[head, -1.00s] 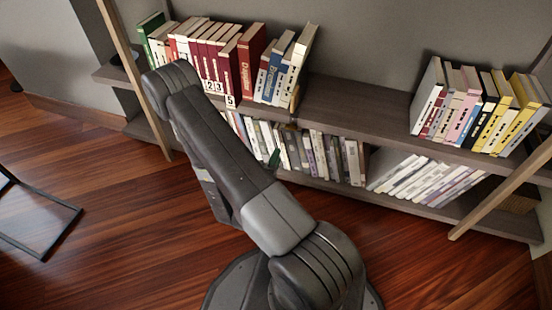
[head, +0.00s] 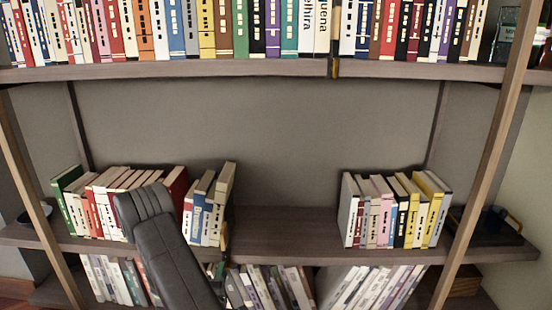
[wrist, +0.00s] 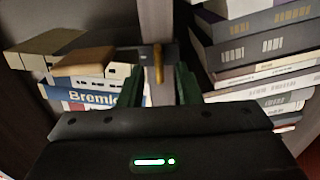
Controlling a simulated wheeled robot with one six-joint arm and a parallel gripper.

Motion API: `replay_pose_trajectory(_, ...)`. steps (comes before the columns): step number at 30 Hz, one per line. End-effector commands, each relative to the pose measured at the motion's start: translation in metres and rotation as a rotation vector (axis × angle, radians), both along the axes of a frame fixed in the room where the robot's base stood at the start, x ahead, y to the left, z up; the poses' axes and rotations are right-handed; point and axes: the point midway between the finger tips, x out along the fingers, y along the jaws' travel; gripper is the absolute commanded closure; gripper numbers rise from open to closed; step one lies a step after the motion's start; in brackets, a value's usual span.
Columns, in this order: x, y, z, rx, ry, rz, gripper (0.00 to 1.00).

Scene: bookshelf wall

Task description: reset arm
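My arm (head: 170,250) rises from the bottom of the head view, in front of the lower shelves. Its far end and my gripper are hidden behind it there. In the wrist view my gripper (wrist: 158,90) shows two green fingers standing apart with a gap between them. No object is seen held in the gap. A grey shelf board edge (wrist: 157,30) with a small brass-coloured piece (wrist: 158,62) shows beyond and between the fingers.
The bookshelf has a full upper row of books (head: 260,30). The middle shelf (head: 285,225) is bare between a left group and a right group of books (head: 395,210). In the wrist view, books (wrist: 95,95) lie close left and more books (wrist: 255,50) close right.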

Motion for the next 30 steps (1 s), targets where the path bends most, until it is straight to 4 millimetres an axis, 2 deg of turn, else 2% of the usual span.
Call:
replay_pose_trajectory(6, 0.014, -0.001, 0.0, 0.001, -0.001, 0.0, 0.69)
replay_pose_trajectory(19, 0.012, 0.0, 0.001, 0.0, 0.0, 0.001, 0.69)
replay_pose_trajectory(23, -0.001, 0.001, 0.001, -0.002, 0.003, 0.003, 0.69)
replay_pose_trajectory(30, -0.046, 0.003, 0.001, -0.003, 0.004, 0.005, 0.69)
